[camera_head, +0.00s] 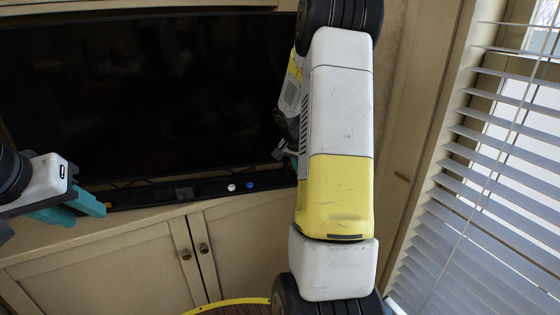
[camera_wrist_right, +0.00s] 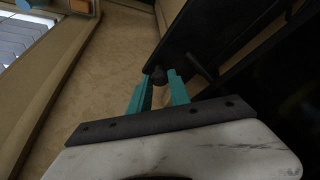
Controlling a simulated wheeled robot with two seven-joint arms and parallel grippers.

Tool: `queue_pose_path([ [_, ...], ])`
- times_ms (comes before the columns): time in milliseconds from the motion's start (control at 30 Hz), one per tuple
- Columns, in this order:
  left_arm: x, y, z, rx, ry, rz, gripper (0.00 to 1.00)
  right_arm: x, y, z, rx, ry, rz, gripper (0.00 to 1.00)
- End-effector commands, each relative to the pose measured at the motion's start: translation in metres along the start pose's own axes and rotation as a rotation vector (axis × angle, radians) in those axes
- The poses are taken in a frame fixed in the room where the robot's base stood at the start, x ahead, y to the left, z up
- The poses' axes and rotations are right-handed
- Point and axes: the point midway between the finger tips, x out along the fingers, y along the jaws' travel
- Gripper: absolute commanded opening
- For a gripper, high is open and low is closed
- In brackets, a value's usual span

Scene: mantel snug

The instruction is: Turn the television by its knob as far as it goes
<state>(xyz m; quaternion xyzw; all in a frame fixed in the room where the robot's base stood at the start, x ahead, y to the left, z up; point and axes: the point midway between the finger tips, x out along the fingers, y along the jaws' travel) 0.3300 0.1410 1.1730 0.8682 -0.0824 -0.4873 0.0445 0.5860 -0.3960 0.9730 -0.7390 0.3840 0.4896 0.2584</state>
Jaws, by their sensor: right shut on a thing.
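The television (camera_head: 140,90) is a wide black screen in the wooden cabinet, filling the upper left of the head view. In the right wrist view its dark panel (camera_wrist_right: 205,35) runs along the upper right. A small dark knob (camera_wrist_right: 158,75) sits at its edge, between the teal fingertips of my right gripper (camera_wrist_right: 160,82). The right gripper is shut on this knob. In the head view my right arm hides the knob and most of that gripper. My left gripper (camera_head: 88,212) is at the lower left, in front of the cabinet, with its teal fingers apart and empty.
A white button-like item (camera_head: 232,187) and a blue one (camera_head: 250,185) sit on the dark strip below the screen. Cabinet doors (camera_head: 100,270) with round pulls are underneath. A window with slatted blinds (camera_head: 490,200) is at the right. A round yellow-edged surface (camera_head: 225,305) shows at the bottom.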

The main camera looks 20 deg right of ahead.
Motion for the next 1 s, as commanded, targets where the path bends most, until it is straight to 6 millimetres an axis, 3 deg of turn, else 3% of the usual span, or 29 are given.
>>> queue_pose_path([
  [267,0.000,0.000,0.000,0.000,0.000,0.000,0.36,0.000,0.004,0.006,0.001,-0.013,0.013,0.00],
  [300,0.000,0.000,0.000,0.000,0.000,0.000,0.36,0.000,0.004,0.006,0.001,-0.013,0.014,0.31],
  [400,0.000,0.000,0.000,0.000,0.000,0.000,0.36,0.000,0.004,0.006,0.001,-0.012,0.013,0.45],
  [767,0.000,0.000,0.000,0.000,0.000,0.000,0.36,-0.005,0.002,0.003,0.001,-0.007,0.008,0.45],
  [1000,0.000,0.000,0.000,0.000,0.000,0.000,0.36,-0.044,0.002,0.003,0.002,-0.006,0.007,0.45],
])
